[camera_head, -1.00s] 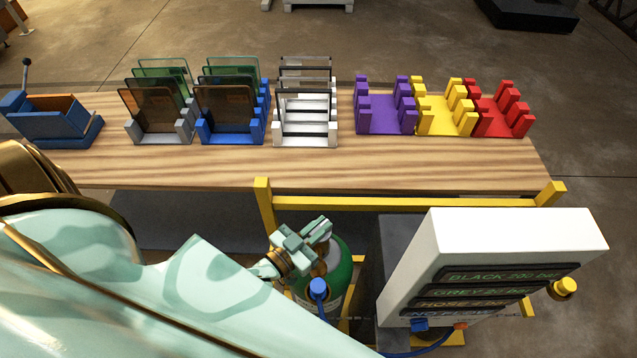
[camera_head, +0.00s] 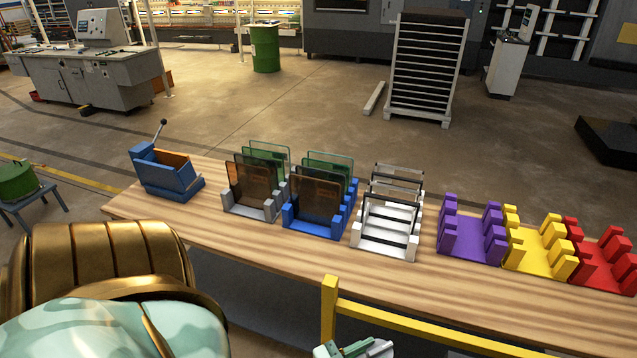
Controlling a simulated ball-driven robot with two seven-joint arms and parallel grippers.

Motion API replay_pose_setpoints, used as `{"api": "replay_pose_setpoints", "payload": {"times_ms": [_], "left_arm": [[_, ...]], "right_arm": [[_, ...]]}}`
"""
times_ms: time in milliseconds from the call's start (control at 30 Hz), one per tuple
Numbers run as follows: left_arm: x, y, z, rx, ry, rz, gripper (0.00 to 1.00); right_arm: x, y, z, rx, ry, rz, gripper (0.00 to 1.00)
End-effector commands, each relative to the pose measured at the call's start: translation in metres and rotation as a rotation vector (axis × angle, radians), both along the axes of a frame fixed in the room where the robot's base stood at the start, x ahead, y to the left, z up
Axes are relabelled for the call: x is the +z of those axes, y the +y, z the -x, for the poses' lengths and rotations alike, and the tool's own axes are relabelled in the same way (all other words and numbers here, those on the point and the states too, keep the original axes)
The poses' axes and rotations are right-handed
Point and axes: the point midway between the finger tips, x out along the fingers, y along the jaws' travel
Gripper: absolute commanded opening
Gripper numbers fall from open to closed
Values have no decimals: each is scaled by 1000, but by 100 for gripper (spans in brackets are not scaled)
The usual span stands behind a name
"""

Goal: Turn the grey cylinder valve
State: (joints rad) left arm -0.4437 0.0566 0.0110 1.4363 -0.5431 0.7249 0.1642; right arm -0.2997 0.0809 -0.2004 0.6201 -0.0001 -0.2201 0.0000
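The cylinder and its valve are not in view now; they lie below the bottom edge of the picture. My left arm, pale green with a bronze shoulder, fills the lower left. Only the top of my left gripper (camera_head: 355,349) shows at the bottom edge, just under the yellow rail. Its fingers are mostly cut off, so I cannot tell whether it is open, shut or touching the valve. My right gripper is not in view.
A wooden table (camera_head: 270,250) runs across the view. It bears a blue box with a lever (camera_head: 165,180), grey (camera_head: 238,210), blue (camera_head: 312,225) and white (camera_head: 385,245) racks, and purple, yellow and red holders. A yellow rail (camera_head: 420,325) stands before it.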

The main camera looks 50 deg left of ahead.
Motion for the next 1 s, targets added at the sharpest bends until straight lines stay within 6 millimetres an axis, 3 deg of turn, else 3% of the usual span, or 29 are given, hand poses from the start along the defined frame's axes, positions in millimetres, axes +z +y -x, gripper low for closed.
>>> {"api": "replay_pose_setpoints", "payload": {"times_ms": [300, 500, 1000], "left_arm": [[-3, 19, 86, -1, 2, -1, 33], [-1, 26, 117, 0, -1, -1, 33], [0, 28, 126, 0, -3, 0, 33]], "right_arm": [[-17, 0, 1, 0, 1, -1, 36], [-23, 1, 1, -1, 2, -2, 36], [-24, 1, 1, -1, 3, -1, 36]]}}
